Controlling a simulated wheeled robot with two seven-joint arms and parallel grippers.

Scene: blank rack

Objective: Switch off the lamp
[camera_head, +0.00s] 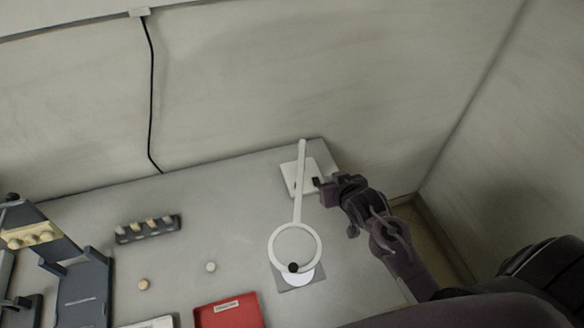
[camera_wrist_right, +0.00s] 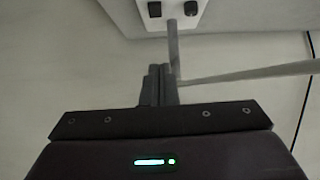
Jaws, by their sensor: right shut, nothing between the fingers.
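The white lamp stands at the table's back right, with its square base (camera_head: 290,178), a long slim arm (camera_head: 299,205) and a ring-shaped head (camera_head: 271,243) at the front. I cannot tell whether it is lit. In the right wrist view, the base (camera_wrist_right: 172,22) shows at the top with two dark switch-like buttons (camera_wrist_right: 155,9) (camera_wrist_right: 191,8), and the grey post (camera_wrist_right: 173,45) stands in front. My right gripper (camera_head: 318,188) is shut and empty, just right of the base. Its closed fingers (camera_wrist_right: 159,84) point toward the base, apart from the buttons. My left gripper is not in view.
A red tray (camera_head: 228,312), a dark rack with several small pieces (camera_head: 150,230) and a dark blue stand (camera_head: 85,290) are on the table. Two small round pieces (camera_head: 210,267) (camera_head: 144,284) lie loose. A black cable (camera_head: 151,90) hangs on the back wall.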

